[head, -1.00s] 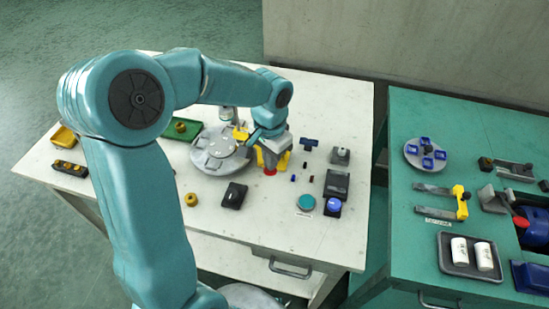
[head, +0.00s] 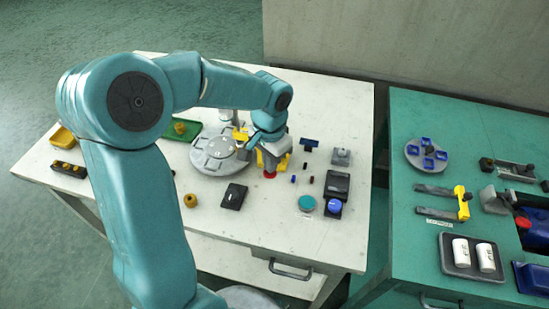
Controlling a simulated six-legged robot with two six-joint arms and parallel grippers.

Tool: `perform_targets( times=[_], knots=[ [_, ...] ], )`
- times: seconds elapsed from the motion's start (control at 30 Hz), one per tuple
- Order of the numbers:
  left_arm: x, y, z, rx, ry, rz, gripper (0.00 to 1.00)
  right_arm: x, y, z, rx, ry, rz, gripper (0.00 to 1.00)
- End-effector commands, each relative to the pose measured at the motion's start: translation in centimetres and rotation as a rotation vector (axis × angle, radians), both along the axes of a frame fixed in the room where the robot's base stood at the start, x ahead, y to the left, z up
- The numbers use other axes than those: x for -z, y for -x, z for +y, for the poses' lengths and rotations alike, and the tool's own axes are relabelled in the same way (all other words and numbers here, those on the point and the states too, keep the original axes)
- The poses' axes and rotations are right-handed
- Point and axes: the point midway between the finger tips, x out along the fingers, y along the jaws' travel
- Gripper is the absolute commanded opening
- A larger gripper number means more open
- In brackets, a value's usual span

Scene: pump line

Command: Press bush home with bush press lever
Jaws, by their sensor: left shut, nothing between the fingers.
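My left gripper (head: 270,158) is over the white table, at the right edge of the round grey turntable (head: 212,164). Its fingers are mostly hidden by the arm and wrist, and it is shut with nothing held. Yellow parts (head: 284,161) show around the gripper, with a red piece (head: 269,175) just below; I cannot tell if these touch the fingers. The bush press and its lever cannot be made out clearly; a grey upright (head: 230,117) behind my wrist may belong to it. A brass-coloured bush-like ring (head: 190,200) lies on the table in front of the turntable. My right gripper is not in view.
A green tray (head: 182,130) lies behind my arm. A green bench (head: 400,235) stands right, beyond a gap.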

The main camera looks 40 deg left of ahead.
Motion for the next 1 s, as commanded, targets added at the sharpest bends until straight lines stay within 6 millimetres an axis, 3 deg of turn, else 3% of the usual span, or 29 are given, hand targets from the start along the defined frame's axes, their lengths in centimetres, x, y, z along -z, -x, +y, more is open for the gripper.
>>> perform_targets(
  times=[1.0],
  knots=[
    [0.67, 0.22, -0.11, 0.000, 0.000, 0.000, 0.00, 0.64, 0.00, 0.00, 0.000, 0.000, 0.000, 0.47]
  ],
)
